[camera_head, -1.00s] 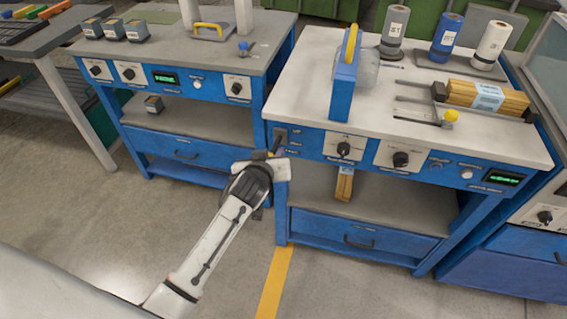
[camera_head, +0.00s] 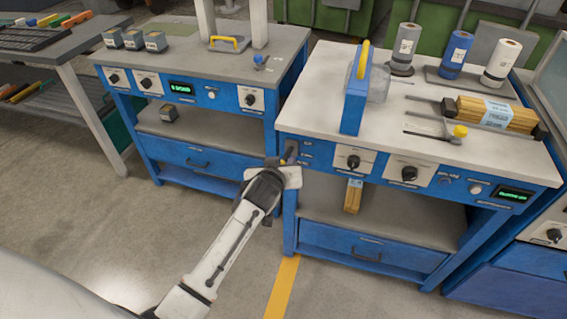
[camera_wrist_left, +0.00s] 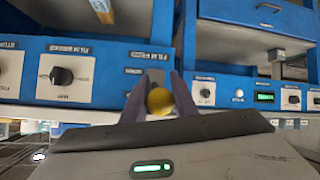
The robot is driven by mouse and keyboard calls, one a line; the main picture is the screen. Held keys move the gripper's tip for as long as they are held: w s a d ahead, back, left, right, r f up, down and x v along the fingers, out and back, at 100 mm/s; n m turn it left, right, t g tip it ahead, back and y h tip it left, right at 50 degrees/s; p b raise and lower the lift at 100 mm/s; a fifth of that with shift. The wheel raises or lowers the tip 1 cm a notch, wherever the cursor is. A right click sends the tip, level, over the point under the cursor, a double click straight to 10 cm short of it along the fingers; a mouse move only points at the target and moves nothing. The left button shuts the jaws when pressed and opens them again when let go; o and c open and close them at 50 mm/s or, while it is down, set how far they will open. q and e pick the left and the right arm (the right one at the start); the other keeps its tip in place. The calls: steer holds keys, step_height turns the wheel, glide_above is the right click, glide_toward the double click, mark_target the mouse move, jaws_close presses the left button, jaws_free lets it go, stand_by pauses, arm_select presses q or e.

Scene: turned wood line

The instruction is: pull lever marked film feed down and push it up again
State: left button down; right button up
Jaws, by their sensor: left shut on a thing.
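The film feed lever's yellow round knob (camera_wrist_left: 159,101) shows in the left wrist view between the two fingers of my left gripper (camera_wrist_left: 160,92), which is shut on it. Behind it is the grey lever plate with a film feed label on the blue panel, seen upside down. In the head view my left gripper (camera_head: 286,164) is at the left front corner of the right bench, at its panel's left end. It mostly hides the lever there, so I cannot tell how far it is tilted. My right gripper is not in view.
The right bench (camera_head: 420,110) has black knobs on its front and carries a blue box with a yellow handle (camera_head: 355,90), film rolls and a wood bundle (camera_head: 495,113). A second blue bench (camera_head: 270,48) stands to the left. A drawer and shelf lie below.

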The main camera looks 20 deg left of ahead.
arm_select(q)
steer(key=shift+w+a+r, duration=0.1)
steer(key=shift+w+r, duration=0.05)
steer(key=shift+r, duration=0.2)
steer(key=c, duration=1.6)
jaws_free()
steer(key=shift+o, duration=0.8)
steer(key=shift+f, duration=0.15)
step_height(320, 180, up, 10)
steer(key=shift+r+p, duration=0.1)
steer(key=shift+p, duration=0.35)
